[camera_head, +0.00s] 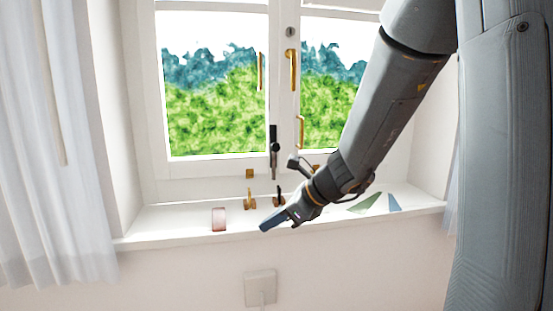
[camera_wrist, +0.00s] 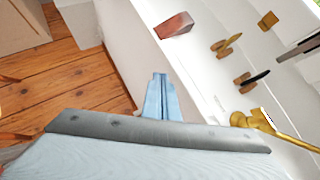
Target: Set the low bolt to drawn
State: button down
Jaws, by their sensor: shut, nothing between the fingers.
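A dark upright bolt (camera_head: 274,139) with a round knob is on the lower part of the window's middle stile, and a thin grey rod runs down from it. I take this as the low bolt; I cannot tell its exact setting. A dark and grey bar at the right edge of the wrist view (camera_wrist: 299,47) is probably the same bolt. My gripper (camera_head: 265,226) is shut and empty, in front of the sill's front edge, below and apart from the bolt. Its pale blue fingers also show in the wrist view (camera_wrist: 159,82).
On the white sill (camera_head: 165,222) stand a reddish block (camera_head: 218,219), a brass peg piece (camera_head: 250,199), a dark-tipped one (camera_head: 279,199), a green wedge (camera_head: 366,203) and a blue wedge (camera_head: 394,203). Brass handles (camera_head: 291,68) are on the window. A curtain (camera_head: 55,150) hangs left.

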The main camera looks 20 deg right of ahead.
aim_at(275, 146)
jog(key=w+d+r+m+t+h, duration=0.1)
jog(key=w+d+r+m+t, duration=0.5)
jog(key=w+d+r+m, duration=0.3)
notch_tip(275, 146, up, 2)
jog(key=w+m+b, duration=0.1)
jog(key=m, duration=0.2)
jog(key=shift+w+d, duration=0.25)
jog(key=shift+w, duration=0.05)
jog(key=shift+w+a, duration=0.1)
jog(key=w+a+p, duration=0.1)
jog(key=w+p, duration=0.3)
jog(key=w, duration=0.5)
jog(key=shift+a+r, duration=0.25)
jog(key=shift+r, duration=0.05)
jog(key=shift+r, duration=0.1)
